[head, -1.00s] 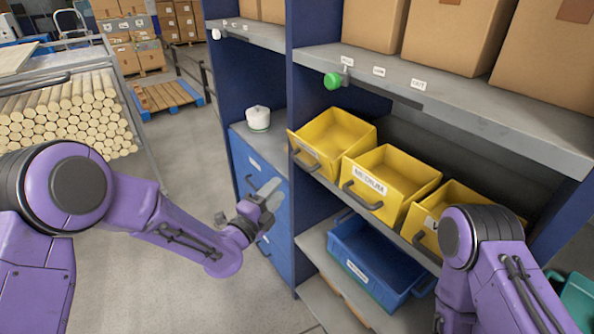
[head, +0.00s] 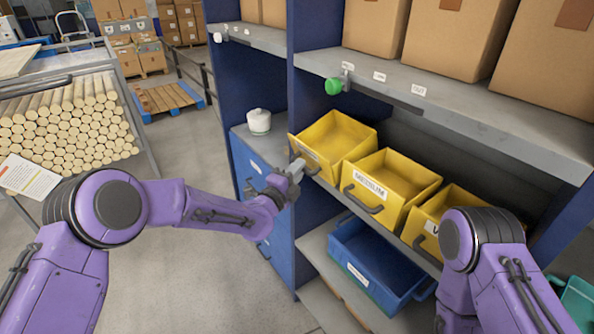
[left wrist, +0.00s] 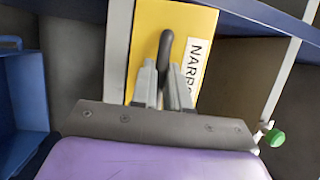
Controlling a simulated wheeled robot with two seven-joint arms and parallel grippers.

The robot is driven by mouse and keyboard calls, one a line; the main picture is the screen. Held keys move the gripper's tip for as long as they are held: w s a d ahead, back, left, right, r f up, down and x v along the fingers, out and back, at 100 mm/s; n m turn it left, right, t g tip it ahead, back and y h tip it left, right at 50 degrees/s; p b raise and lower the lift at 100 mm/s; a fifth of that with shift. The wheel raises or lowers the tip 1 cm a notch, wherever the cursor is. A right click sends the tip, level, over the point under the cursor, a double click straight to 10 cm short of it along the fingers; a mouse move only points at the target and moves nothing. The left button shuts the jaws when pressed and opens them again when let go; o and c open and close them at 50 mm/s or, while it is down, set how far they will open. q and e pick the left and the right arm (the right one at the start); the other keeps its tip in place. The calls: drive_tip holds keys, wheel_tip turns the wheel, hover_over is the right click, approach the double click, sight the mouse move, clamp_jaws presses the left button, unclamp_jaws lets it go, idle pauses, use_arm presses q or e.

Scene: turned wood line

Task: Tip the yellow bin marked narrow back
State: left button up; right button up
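The yellow bin marked narrow (head: 335,138) is the leftmost of three yellow bins on the middle shelf. In the left wrist view, its yellow front (left wrist: 150,35) carries a partly covered label reading "NARRO" and a dark handle (left wrist: 166,48). My left gripper (head: 297,170) is at this front in the head view. In the left wrist view its fingers (left wrist: 162,85) stand close together on both sides of the handle and look shut on it.
The medium bin (head: 390,183) and another yellow bin (head: 430,215) stand to the right. A blue bin (head: 375,265) is on the shelf below. A green knob (head: 333,86) hangs at the upper shelf edge. A white container (head: 259,121) tops the blue cabinet (head: 245,165).

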use_arm(q)
clamp_jaws()
drive_tip(key=r+p, duration=0.1)
drive_tip(key=r+m+g+p, duration=0.1)
drive_tip(key=shift+w+d+g+y+p, duration=0.15)
drive_tip(key=shift+d+g+y+p, duration=0.15)
drive_tip(key=shift+d, duration=0.05)
drive_tip(key=shift+w+d+g+y+p, duration=0.25)
drive_tip(key=shift+g+y+p, duration=0.15)
drive_tip(key=shift+g+y, duration=0.15)
drive_tip(key=o, duration=0.6)
unclamp_jaws()
